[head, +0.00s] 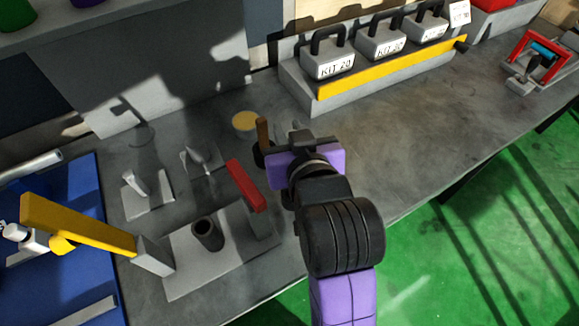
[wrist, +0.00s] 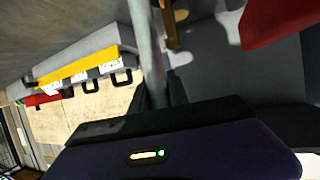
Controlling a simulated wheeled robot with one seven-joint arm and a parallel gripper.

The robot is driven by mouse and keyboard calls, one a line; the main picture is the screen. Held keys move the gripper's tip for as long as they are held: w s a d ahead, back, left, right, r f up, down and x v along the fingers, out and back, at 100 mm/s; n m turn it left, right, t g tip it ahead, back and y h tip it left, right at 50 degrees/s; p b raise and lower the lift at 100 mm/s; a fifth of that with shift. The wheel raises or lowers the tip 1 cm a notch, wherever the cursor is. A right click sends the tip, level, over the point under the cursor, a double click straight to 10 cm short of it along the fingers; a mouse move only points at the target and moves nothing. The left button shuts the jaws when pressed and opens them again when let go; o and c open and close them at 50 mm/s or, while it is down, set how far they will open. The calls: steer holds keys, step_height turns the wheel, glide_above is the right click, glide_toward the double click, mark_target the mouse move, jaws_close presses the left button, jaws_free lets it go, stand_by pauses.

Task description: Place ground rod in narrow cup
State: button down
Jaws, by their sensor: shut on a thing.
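My gripper (head: 290,150) is purple and black and hovers over the right-middle part of the bench. In the wrist view its dark fingers (wrist: 163,96) are shut on a slim grey rod (wrist: 148,45), which extends away from them. In the head view the rod is mostly hidden by the gripper. A dark, hollow, upright cylinder (head: 208,234), which looks like the narrow cup, stands on a grey base plate to the lower left of the gripper. Its open top shows, and the rod is apart from it.
A red bar (head: 246,186) stands between the cup and my gripper. A brown upright handle (head: 263,134) and a yellow-topped round container (head: 245,122) are near the gripper.

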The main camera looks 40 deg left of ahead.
step_height(320, 180, down, 11)
stand_by(0.5)
steer(key=c, duration=1.3)
jaws_free()
steer(key=shift+f, duration=0.15)
steer(key=shift+o, duration=0.2)
steer(key=shift+s+d+r, duration=0.1)
steer(key=shift+d+r, duration=0.05)
steer(key=shift+r, duration=0.05)
steer(key=v, duration=1.1)
steer(key=shift+s+d+b, duration=0.15)
steer(key=shift+d+b, duration=0.1)
steer(key=shift+b, duration=0.1)
steer(key=shift+r, duration=0.1)
